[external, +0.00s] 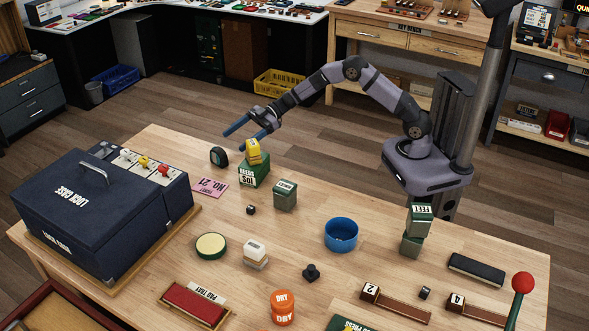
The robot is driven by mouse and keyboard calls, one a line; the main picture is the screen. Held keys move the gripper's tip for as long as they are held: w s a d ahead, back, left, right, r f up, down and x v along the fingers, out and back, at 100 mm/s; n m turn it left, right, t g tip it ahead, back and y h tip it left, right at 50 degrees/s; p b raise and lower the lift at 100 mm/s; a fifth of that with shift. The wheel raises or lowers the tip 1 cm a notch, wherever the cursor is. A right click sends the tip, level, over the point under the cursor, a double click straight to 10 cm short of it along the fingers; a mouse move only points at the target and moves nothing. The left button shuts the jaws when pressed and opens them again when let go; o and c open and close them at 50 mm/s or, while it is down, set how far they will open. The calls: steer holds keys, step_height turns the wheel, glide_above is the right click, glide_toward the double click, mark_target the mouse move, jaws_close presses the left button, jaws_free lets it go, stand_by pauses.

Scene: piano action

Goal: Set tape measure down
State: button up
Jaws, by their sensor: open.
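A small rounded dark case with a teal face (218,156), which looks like the tape measure, stands on the wooden table (160,146) near its back edge. My gripper (237,138) is above the table's back edge, to the upper right of this case. Its two blue fingers are spread apart with nothing visible between them. The case appears apart from the fingers. A yellow block (253,151) sits on a green labelled box (254,174), close to the near finger; whether they touch I cannot tell.
A pink card (210,187) lies left of the green box, and another green block (285,195) is to its right. A large dark blue case (85,215) fills the table's left. A blue bowl (341,235) and stacked green blocks (418,219) stand farther right. Bare table lies between them.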

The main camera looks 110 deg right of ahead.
mark_target(224, 151)
steer(key=shift+s+a+r+y, duration=0.1)
steer(key=shift+s+a+y, duration=0.05)
steer(key=shift+a+y, duration=0.15)
steer(key=shift+p+x, duration=0.45)
steer(key=shift+x, duration=3.25)
steer(key=shift+c, duration=0.2)
steer(key=c, duration=1.4)
step_height(224, 151, up, 10)
